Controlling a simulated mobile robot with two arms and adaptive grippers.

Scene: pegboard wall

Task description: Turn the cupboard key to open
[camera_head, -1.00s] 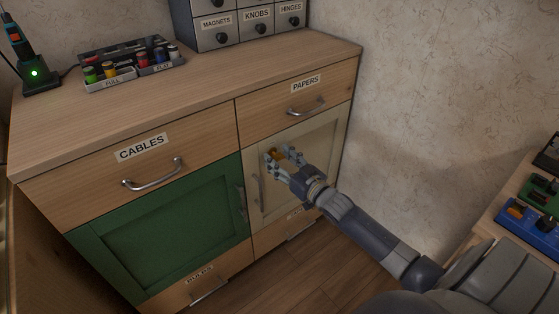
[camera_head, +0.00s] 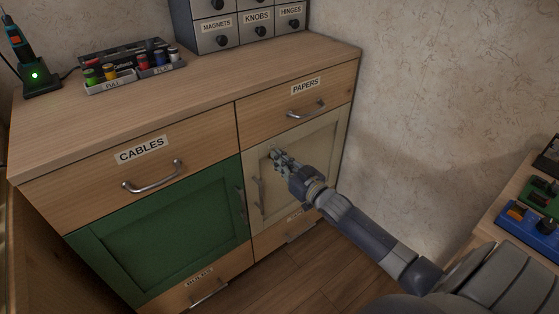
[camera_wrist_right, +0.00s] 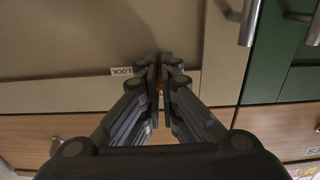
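The cream cupboard door (camera_head: 312,150) is shut, below the PAPERS drawer. My right gripper (camera_head: 277,154) is at the door's upper left, and its fingers are closed together. In the right wrist view the gripper (camera_wrist_right: 162,72) is shut with a small orange-yellow bit of the key (camera_wrist_right: 160,87) showing between the fingers. The rest of the key is hidden by the fingers. A LOCK label (camera_wrist_right: 127,71) shows upside down beside the fingertips. My left gripper is not in view.
The door's vertical handle (camera_head: 257,194) is just left of and below my right gripper. A green door (camera_head: 160,235) stands to its left. The PAPERS drawer handle (camera_head: 306,108) sticks out above. The wooden floor (camera_head: 315,265) in front is clear.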

